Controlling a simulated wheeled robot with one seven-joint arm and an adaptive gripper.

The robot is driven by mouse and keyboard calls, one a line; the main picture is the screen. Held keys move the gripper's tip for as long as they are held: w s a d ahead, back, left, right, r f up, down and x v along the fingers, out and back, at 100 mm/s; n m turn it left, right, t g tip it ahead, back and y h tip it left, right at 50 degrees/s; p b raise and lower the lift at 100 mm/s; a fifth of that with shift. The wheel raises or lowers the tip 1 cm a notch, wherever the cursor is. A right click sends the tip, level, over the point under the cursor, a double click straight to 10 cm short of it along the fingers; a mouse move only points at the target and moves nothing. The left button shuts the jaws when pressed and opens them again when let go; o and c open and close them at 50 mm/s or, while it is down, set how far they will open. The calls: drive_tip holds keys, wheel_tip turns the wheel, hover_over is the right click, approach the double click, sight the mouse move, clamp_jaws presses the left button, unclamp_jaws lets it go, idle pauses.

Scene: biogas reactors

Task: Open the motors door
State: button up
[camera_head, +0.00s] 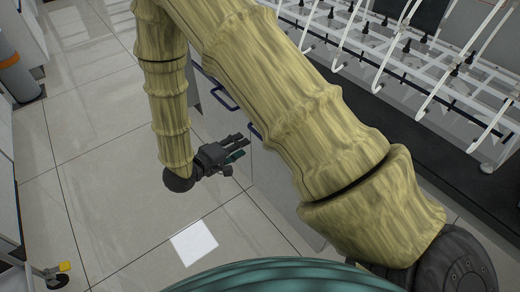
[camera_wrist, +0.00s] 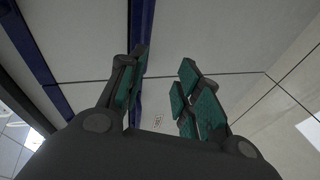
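Pale door panels (camera_wrist: 200,35) fill much of the wrist view, and I cannot tell which is the motors door. A dark blue bar handle (camera_wrist: 142,22) runs down past the left finger, which partly hides it. A second blue bar handle (camera_wrist: 32,42) stands farther left. My gripper (camera_wrist: 164,66) is open, with teal pads apart and nothing clearly held. In the head view my gripper (camera_head: 240,147) is low, close to the cabinet front (camera_head: 265,175). Blue handles also show there, one above the gripper (camera_head: 222,95) and one partly behind my arm (camera_head: 254,131). Contact is unclear.
A bench with white racks (camera_head: 440,70) stands at the right above the cabinet. Tiled floor (camera_head: 110,170) lies open at the left. A wheeled foot with a yellow part (camera_head: 64,267) is at the lower left, and a grey cylinder (camera_head: 15,75) at the upper left.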

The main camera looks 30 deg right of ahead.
drive_tip(key=d+g+b, duration=0.1)
drive_tip(key=d+b, duration=0.1)
drive_tip(key=d, duration=0.1)
drive_tip(key=d+g+h+b, duration=0.1)
drive_tip(key=d, duration=0.1)
drive_tip(key=d+g+b, duration=0.1)
drive_tip(key=d+b, duration=0.1)
drive_tip(key=d, duration=0.1)
drive_tip(key=shift+s+d+f+m+h+b, duration=0.2)
drive_tip(key=shift+d+m+h+b, duration=0.1)
drive_tip(key=shift+h, duration=0.1)
idle(0.4)
clamp_jaws()
